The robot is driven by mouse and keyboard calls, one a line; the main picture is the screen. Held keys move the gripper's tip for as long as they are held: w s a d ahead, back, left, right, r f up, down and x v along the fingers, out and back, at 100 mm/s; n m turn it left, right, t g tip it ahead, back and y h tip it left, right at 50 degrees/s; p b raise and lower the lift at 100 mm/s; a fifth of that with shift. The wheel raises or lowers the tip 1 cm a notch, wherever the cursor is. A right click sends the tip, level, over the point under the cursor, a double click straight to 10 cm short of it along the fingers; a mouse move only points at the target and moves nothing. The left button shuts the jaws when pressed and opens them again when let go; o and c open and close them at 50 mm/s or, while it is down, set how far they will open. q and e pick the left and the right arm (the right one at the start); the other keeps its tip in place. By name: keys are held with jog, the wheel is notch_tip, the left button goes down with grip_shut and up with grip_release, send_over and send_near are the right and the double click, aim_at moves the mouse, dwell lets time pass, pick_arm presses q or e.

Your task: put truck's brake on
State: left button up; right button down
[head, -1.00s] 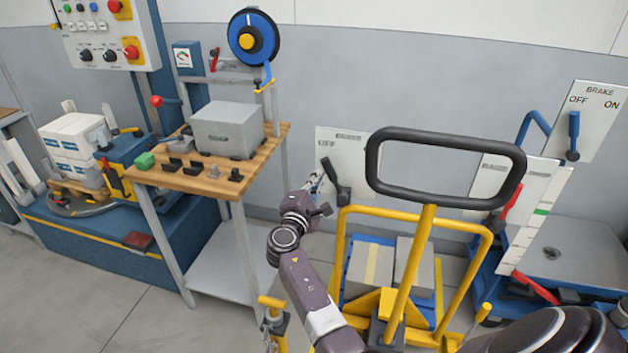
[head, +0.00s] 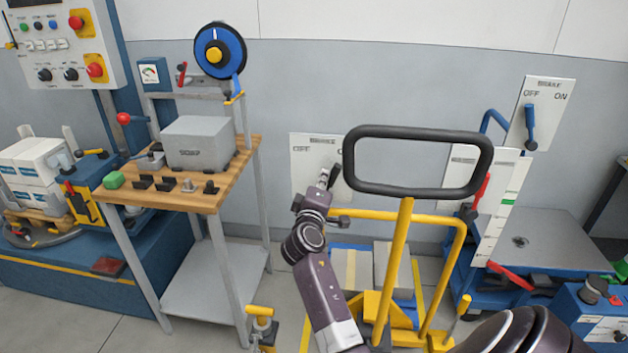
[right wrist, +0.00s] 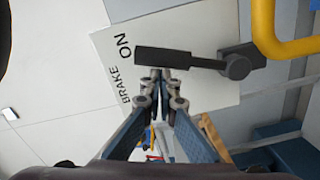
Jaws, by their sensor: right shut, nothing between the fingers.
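The truck is a yellow frame (head: 397,262) with a black loop handle (head: 418,192), carrying grey boxes. Behind the handle is a white brake panel (head: 310,178) with a dark lever (head: 336,181). In the right wrist view, the lever (right wrist: 165,57) runs from its pivot at the right to a free end close to the word ON on the panel (right wrist: 105,45). My right gripper (head: 326,176) is shut and empty. In the wrist view its fingertips (right wrist: 161,76) are right beside the lever's free half; contact is hard to tell. My left gripper is out of view.
A second BRAKE panel (head: 541,112) with a blue lever is at the right, by a blue lift table (head: 550,240). A wooden-topped bench (head: 165,190) stands left. The truck's handle and yellow frame are close to my right arm.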

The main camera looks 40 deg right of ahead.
jog(key=shift+s+d+f, duration=0.15)
jog(key=shift+s+d, duration=0.4)
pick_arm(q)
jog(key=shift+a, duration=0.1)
pick_arm(e)
jog(key=shift+s, duration=0.1)
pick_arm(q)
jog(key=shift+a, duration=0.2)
pick_arm(e)
jog(key=shift+s+d+f, duration=0.1)
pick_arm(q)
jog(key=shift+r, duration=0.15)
